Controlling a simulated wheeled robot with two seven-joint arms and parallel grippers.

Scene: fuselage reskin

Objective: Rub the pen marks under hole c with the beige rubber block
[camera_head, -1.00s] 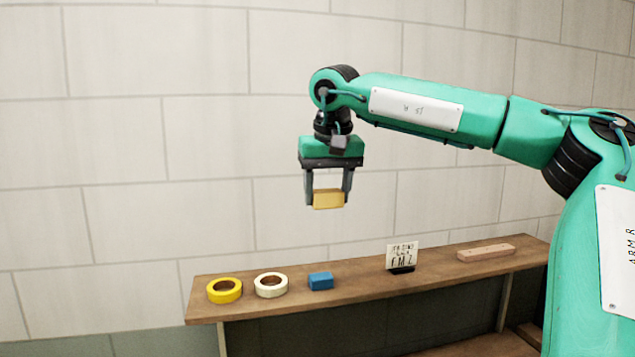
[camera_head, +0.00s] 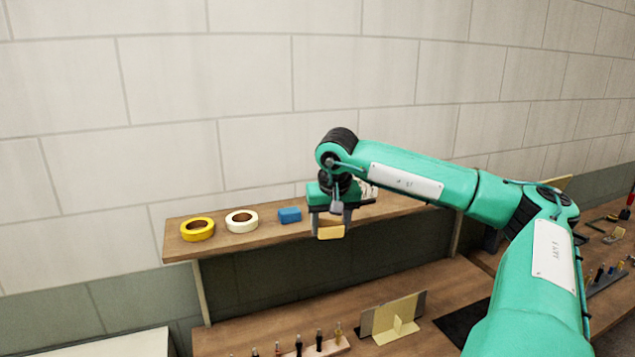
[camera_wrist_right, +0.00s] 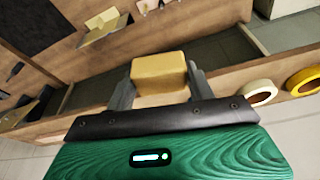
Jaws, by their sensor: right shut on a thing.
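The beige rubber block (camera_head: 331,232) is held between the fingers of my right gripper (camera_head: 331,222), in front of the wooden shelf in the head view. It also shows in the right wrist view (camera_wrist_right: 159,73), with one finger on each side of it. The gripper is shut on it, pointing down, and the block hangs clear of any surface. Hole c and the pen marks are not in view. My left gripper is not in view.
On the shelf (camera_head: 262,238) lie a yellow tape roll (camera_head: 184,233), a white tape roll (camera_head: 229,222) and a blue block (camera_head: 290,215). Below, a workbench (camera_head: 262,325) carries a tool rack (camera_head: 322,349) and a beige angled stand (camera_head: 400,318). A dark mat (camera_head: 462,322) lies to its right.

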